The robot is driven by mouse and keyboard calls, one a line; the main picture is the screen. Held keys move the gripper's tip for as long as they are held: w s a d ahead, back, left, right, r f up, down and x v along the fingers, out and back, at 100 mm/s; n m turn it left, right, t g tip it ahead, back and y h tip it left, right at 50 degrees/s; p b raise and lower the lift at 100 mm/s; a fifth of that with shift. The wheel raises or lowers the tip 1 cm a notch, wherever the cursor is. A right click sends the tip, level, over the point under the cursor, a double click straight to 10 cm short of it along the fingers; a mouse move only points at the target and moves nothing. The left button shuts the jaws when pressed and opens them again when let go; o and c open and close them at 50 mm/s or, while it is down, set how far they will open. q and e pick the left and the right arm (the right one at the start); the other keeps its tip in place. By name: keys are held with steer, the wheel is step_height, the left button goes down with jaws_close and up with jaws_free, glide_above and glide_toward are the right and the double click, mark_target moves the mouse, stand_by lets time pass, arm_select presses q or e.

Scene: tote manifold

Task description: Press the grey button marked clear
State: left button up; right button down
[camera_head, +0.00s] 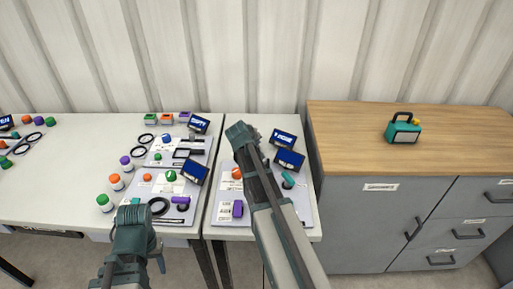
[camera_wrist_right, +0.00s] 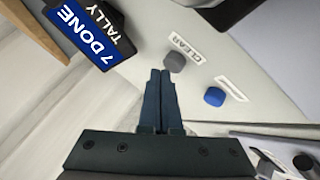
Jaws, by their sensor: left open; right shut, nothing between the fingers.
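The grey button (camera_wrist_right: 174,62) is a short round cap on a pale panel (camera_wrist_right: 262,62) in the right wrist view. A label reading CLEAR (camera_wrist_right: 186,47) lies beside it. My right gripper (camera_wrist_right: 162,72) is shut and empty, its tips right at the button's edge in the picture. I cannot tell whether they touch it. In the head view my right arm (camera_head: 262,190) reaches over the right-hand panel (camera_head: 223,194) and hides part of it; the grey button cannot be made out there. My left gripper (camera_head: 132,214) is open at the front of the left table, its fingers small and unclear.
A blue button (camera_wrist_right: 214,96) sits near the grey one. A display reading 7 DONE TALLY (camera_wrist_right: 90,38) stands close to my right fingers. The left table (camera_head: 60,190) holds several panels with coloured buttons. A wooden-topped cabinet (camera_head: 350,150) with a teal box (camera_head: 403,132) stands right.

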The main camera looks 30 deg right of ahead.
steer(key=shift+f+b, duration=0.5)
steer(key=shift+b, duration=0.05)
stand_by(0.5)
steer(key=shift+r, duration=0.1)
steer(key=shift+r+p, duration=0.85)
steer(key=shift+p, duration=0.1)
step_height(320, 180, up, 5)
steer(key=p, duration=0.5)
stand_by(0.7)
